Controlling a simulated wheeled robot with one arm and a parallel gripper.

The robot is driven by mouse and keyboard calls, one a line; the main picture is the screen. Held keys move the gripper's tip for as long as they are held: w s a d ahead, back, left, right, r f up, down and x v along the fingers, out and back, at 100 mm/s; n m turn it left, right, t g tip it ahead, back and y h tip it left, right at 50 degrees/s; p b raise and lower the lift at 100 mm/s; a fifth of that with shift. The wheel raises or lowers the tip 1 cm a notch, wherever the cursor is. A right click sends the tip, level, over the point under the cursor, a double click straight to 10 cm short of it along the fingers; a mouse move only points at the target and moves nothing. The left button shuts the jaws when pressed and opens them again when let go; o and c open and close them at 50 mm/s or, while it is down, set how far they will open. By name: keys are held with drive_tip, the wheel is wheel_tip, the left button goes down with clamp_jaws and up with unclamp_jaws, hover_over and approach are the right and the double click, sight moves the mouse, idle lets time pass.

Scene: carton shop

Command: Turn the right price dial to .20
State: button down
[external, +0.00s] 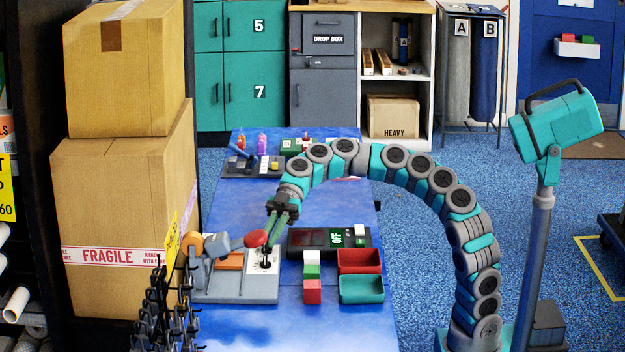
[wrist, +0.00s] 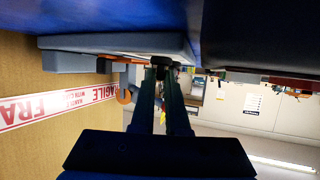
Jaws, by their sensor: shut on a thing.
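A grey machine (external: 235,288) sits on the blue table, with a white panel (external: 272,267) at its right end. A small black dial (external: 265,262) stands on that panel; its markings are too small to read. My gripper (external: 268,246) reaches down from the upper right, its fingers shut on the black dial. In the wrist view, which is upside down, my gripper (wrist: 160,68) has its fingertips closed together at a dark part under the light grey machine body (wrist: 105,43). A red knob (external: 257,239) is just left of the fingers.
Cartons (external: 118,215) stand close on the left. A black rack (external: 160,310) is at the front left.

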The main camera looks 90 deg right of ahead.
drive_tip(key=shift+s+a+f+m+t+h+b, duration=0.1)
drive_tip(key=shift+m+t+h+b, duration=0.1)
drive_tip(key=shift+m+t+b, duration=0.3)
drive_tip(key=shift+s+m+t+h+b, duration=0.1)
drive_tip(key=shift+m+t+h+b, duration=0.1)
drive_tip(key=shift+m+t+b, duration=0.25)
drive_tip(key=c, duration=0.9)
unclamp_jaws()
drive_tip(key=v, duration=0.8)
drive_tip(key=shift+a, duration=0.1)
